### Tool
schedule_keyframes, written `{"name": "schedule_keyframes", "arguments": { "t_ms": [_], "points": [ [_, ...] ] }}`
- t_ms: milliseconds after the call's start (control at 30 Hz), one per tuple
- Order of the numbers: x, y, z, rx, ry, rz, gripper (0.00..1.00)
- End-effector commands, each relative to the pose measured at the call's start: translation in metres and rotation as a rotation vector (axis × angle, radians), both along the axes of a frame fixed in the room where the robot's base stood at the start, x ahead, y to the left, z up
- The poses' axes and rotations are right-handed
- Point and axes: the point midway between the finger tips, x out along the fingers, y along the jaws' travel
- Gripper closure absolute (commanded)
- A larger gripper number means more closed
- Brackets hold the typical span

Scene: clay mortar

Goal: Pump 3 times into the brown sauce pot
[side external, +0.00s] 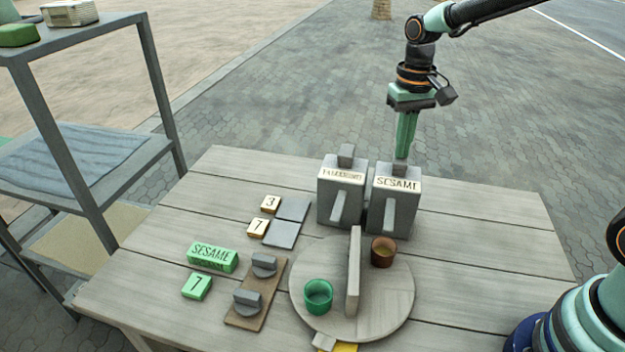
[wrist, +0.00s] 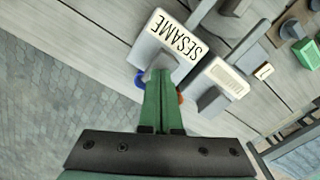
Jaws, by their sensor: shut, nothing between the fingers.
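The brown sauce pot (side external: 383,252) stands on the right part of the round wooden turntable (side external: 390,312), in front of the grey SESAME dispenser (side external: 407,212). The dispenser's spout points down toward the turntable, and its SESAME label also shows in the wrist view (wrist: 178,38). My gripper (side external: 402,155) is shut and empty, pointing down at the top knob of the SESAME dispenser. In the wrist view its fingertips (wrist: 160,76) overlap that knob. I cannot tell whether they touch it. The pot's inside is too small to read.
A second dispenser (side external: 341,192) stands close on the left. An upright divider (side external: 353,270) splits the turntable, with a green pot (side external: 318,296) on the left side. Number tiles, a green SESAME block (side external: 212,257) and a brown board (side external: 256,293) lie further left.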

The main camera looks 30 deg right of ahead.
Motion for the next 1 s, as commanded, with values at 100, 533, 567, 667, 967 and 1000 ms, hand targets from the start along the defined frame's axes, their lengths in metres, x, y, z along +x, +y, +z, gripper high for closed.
{"name": "schedule_keyframes", "arguments": {
  "t_ms": [100, 533, 567, 667, 967, 1000],
  "points": [
    [0.0, 0.0, -0.003, 0.0, 0.001, 0.0, 1.0],
    [0.0, 0.0, -0.014, 0.0, 0.0, 0.0, 1.0],
    [0.0, 0.0, -0.014, 0.0, 0.0, 0.0, 1.0],
    [0.0, 0.0, -0.014, 0.0, 0.0, 0.0, 1.0],
    [0.0, 0.0, -0.016, 0.0, 0.001, 0.0, 1.0],
    [0.0, 0.0, -0.018, 0.001, 0.002, 0.0, 1.0]
  ]
}}
